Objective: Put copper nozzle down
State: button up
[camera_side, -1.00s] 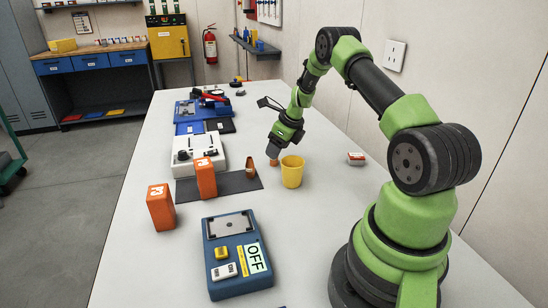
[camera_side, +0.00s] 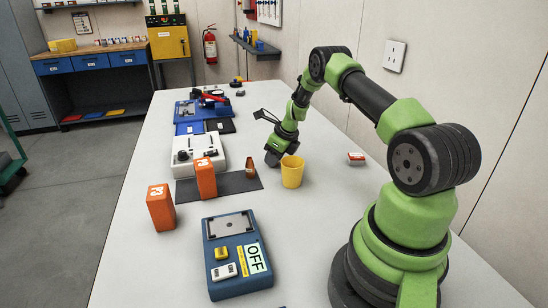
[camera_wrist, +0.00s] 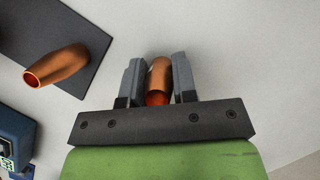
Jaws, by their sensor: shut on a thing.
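My gripper (camera_side: 271,160) is low over the white table, just behind and left of the yellow cup. In the wrist view, its two grey fingers (camera_wrist: 157,75) are shut on a copper nozzle (camera_wrist: 158,82), a shiny tapered tube. In the side view the fingers hide this nozzle. I cannot tell whether it touches the table.
The yellow cup (camera_side: 292,171) is close beside my gripper. The dark mat (camera_side: 240,181), an orange box (camera_side: 205,178), another orange box (camera_side: 160,207) and a white device (camera_side: 199,154) stand to the left.

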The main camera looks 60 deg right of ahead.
notch_tip(320, 180, up, 8)
jog(key=shift+r, duration=0.1)
jog(key=a+r+n, duration=0.1)
jog(key=a+r, duration=0.1)
jog(key=n+g+y, duration=0.2)
jog(key=n+y, duration=0.2)
jog(key=n, duration=0.6)
send_over(254, 202)
jog(key=d, duration=0.1)
jog(key=f, duration=0.4)
jog(key=shift+s+d+f, duration=0.1)
jog(key=shift+s+f, duration=0.3)
jog(key=shift+f, duration=2.6)
jog(key=o, duration=0.9)
jog(key=shift+f, duration=0.15)
